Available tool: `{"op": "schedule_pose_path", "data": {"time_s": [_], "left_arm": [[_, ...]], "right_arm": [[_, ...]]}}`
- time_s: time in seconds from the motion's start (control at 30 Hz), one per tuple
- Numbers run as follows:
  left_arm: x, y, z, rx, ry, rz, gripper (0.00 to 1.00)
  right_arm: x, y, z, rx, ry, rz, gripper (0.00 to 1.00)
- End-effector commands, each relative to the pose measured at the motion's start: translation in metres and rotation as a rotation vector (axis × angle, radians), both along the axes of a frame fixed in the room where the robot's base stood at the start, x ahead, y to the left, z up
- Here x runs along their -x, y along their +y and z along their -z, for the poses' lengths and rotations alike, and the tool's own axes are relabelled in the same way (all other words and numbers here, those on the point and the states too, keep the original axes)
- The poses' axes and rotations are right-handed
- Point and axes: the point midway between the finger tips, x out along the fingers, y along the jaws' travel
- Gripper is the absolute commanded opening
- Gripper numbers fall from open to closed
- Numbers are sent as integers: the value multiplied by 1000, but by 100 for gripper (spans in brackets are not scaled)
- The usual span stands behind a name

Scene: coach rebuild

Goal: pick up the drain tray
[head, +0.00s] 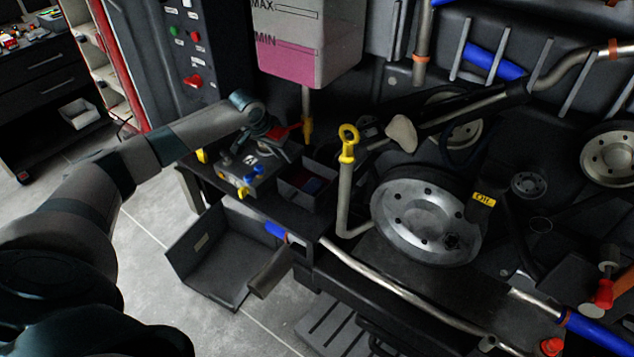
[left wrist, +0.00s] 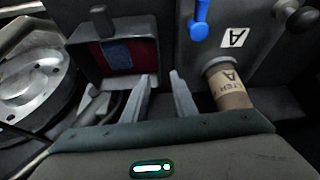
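A wide, dark grey open tray (head: 222,268) with a small pale label shows at lower left of centre in the head view, low beside the engine; it looks like the drain tray. My left gripper (head: 279,148) is well above and to the right of it, over a grey block (head: 262,175) with blue and yellow handles. In the left wrist view the two fingers (left wrist: 162,98) are apart with nothing between them. The tray cannot be made out in that view. My right gripper is not in view.
A small dark box (head: 322,196) with red and blue contents stands beside the block. A tan cylinder (left wrist: 229,84) is close right of the fingers. A yellow-topped dipstick tube (head: 346,180), a large pulley (head: 425,222) and pipes crowd the right. Floor (head: 150,262) left of the tray is clear.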

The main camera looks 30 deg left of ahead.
Motion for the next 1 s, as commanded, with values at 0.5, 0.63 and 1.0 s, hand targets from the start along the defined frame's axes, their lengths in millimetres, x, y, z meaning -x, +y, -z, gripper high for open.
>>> {"op": "schedule_pose_path", "data": {"time_s": [0.5,0.63,1.0], "left_arm": [[26,-3,8,-46,78,55,25],[24,-4,11,-46,78,54,25],[17,-3,30,-46,76,55,25]], "right_arm": [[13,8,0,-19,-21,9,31],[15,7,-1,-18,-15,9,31],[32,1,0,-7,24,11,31]]}}
